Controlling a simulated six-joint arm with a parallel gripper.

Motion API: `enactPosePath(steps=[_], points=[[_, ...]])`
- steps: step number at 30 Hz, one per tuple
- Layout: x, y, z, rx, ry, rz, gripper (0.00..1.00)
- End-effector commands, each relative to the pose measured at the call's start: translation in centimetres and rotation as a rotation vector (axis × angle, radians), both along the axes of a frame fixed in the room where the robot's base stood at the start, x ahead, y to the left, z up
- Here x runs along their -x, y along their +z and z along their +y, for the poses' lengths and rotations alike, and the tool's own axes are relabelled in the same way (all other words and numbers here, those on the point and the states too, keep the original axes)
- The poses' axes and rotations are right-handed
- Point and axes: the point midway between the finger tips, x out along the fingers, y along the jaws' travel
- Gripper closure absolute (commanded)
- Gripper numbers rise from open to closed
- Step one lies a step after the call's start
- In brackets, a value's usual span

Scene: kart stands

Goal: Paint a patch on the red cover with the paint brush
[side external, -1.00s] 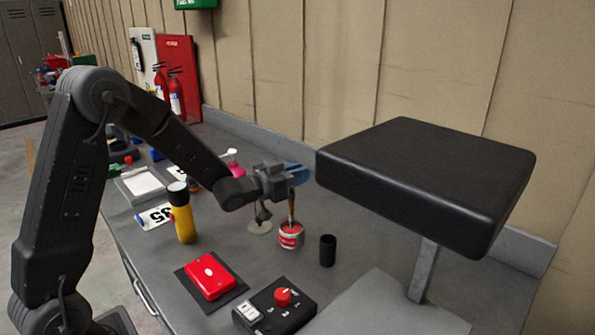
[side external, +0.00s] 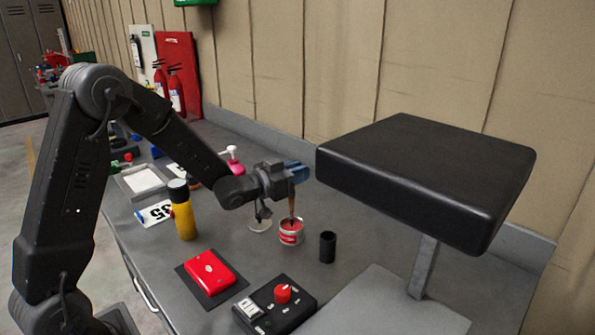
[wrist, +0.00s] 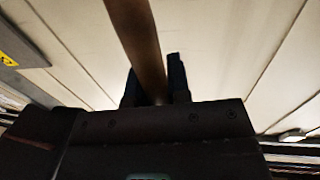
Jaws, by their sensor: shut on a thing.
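My gripper (side external: 297,173) is shut on the paint brush (side external: 291,203), which hangs upright with its lower end at the mouth of a small red and white paint tin (side external: 290,231). Whether the bristles are inside the tin or just above its rim I cannot tell. In the wrist view the brush's brown handle (wrist: 137,45) stands between the dark fingers (wrist: 155,85). The red cover (side external: 209,272) lies on a dark square mat (side external: 238,289) at the front of the bench, well to the left of and nearer than the tin.
A black cup (side external: 327,247) stands right of the tin. A black control box with a red knob (side external: 283,294) sits near the front. A yellow bottle (side external: 183,213) stands left. A large black padded block on a post (side external: 430,175) overhangs the right side.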

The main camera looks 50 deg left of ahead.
Motion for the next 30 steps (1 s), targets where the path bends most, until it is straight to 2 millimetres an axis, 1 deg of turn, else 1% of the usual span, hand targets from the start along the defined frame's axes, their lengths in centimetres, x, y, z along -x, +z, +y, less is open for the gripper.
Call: enactPosePath(steps=[16, 30], points=[[0.0, -0.64, 0.01, 0.0, 0.0, 0.0, 1.0], [0.01, -0.78, 0.0, 0.0, 0.0, 0.002, 1.0]])
